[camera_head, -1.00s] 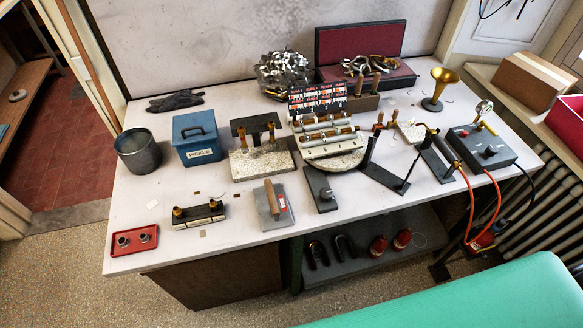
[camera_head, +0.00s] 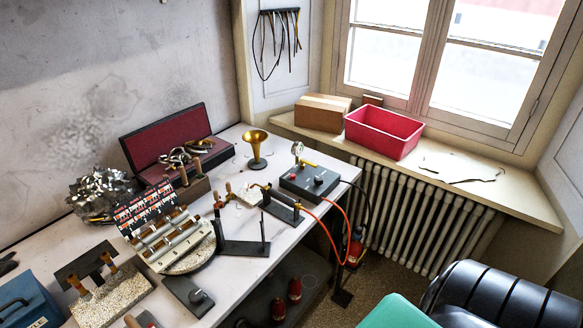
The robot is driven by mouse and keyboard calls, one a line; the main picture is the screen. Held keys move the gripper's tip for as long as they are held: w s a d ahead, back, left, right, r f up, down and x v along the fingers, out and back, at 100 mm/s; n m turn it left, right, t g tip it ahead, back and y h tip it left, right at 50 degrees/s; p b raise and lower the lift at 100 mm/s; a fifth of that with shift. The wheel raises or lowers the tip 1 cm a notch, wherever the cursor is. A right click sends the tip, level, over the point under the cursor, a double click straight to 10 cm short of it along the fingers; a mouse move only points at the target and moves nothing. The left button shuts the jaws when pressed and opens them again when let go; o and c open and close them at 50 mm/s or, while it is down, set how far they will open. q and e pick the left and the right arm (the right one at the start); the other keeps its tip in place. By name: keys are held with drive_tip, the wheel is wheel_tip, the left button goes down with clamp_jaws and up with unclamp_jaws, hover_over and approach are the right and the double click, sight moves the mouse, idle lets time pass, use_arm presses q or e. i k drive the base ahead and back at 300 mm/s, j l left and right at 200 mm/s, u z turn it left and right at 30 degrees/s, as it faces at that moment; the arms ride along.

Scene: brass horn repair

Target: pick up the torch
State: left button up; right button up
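The torch (camera_head: 267,189) appears as a slim tool with a brass-coloured end, lying across a dark metal stand (camera_head: 281,209) near the right end of the workbench. An orange hose (camera_head: 325,236) runs from the stand's right side, over the bench edge and down. The torch is small in the picture, so its exact outline against the stand is hard to tell. Neither of my grippers is in view. A dark ribbed shape at the bottom right may be part of my arm.
A grey control box (camera_head: 309,182) with a gauge stands right of the torch. A brass horn bell (camera_head: 255,147) stands behind it. An angled dark bracket (camera_head: 242,247) is in front to the left. A red bin (camera_head: 384,133) and a cardboard box (camera_head: 322,113) sit on the windowsill.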

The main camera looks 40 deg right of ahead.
sight(285, 199)
drive_tip(key=z, duration=1.2)
